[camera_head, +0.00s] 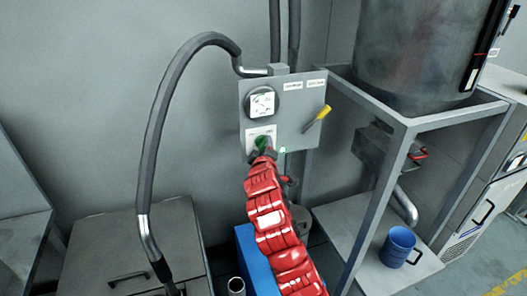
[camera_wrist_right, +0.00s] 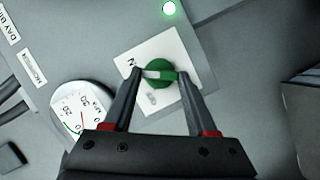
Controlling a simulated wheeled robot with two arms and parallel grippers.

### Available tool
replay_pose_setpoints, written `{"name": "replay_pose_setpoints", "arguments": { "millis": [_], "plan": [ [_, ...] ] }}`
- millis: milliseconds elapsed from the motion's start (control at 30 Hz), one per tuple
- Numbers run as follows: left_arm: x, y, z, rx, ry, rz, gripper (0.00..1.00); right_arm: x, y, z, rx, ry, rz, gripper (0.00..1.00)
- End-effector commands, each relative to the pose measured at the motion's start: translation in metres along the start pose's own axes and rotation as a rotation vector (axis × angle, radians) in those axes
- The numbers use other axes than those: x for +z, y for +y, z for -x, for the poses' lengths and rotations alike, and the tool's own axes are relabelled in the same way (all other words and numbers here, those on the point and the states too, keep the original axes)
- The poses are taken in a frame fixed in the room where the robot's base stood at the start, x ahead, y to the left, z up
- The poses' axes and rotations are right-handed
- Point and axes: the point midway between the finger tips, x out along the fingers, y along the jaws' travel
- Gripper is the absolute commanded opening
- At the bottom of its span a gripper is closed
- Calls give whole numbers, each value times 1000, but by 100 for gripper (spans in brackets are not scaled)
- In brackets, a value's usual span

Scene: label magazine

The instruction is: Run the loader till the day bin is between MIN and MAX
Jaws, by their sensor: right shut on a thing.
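A grey control panel (camera_head: 290,135) on the wall carries a green rotary knob (camera_head: 261,142) on a white plate. My right gripper (camera_head: 263,152) is shut on this knob. In the right wrist view the fingers of my right gripper (camera_wrist_right: 160,74) stand either side of the green knob (camera_wrist_right: 159,84). A green lamp (camera_wrist_right: 169,8) glows beside it. A large grey cylindrical bin (camera_head: 412,50) stands in a frame at upper right. A dark strip (camera_head: 470,78) with a red mark is on its right side; its level and lettering are unreadable. My left gripper is not in view.
A round gauge (camera_head: 263,101) and a yellow-handled lever (camera_head: 318,118) sit on the panel. A hose (camera_head: 151,150) arches down to a grey lidded box (camera_head: 125,250) at left. A blue mug (camera_head: 397,246) stands on the shelf under the bin. A blue box (camera_head: 247,248) lies below the panel.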

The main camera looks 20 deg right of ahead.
Motion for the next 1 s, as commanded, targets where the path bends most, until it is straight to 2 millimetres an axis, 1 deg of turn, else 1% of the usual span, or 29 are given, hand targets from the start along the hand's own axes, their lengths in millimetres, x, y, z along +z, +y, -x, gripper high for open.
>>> {"name": "replay_pose_setpoints", "arguments": {
  "millis": [100, 400, 1000],
  "plan": [
    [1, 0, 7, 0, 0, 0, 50, 3, -1, -1, -29, -2, -72, 2],
    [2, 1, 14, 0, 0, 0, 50, 2, 1, 0, -79, -2, -189, 2],
    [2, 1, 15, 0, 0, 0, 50, 2, 1, 0, -93, -3, -220, 2]
  ]
}}
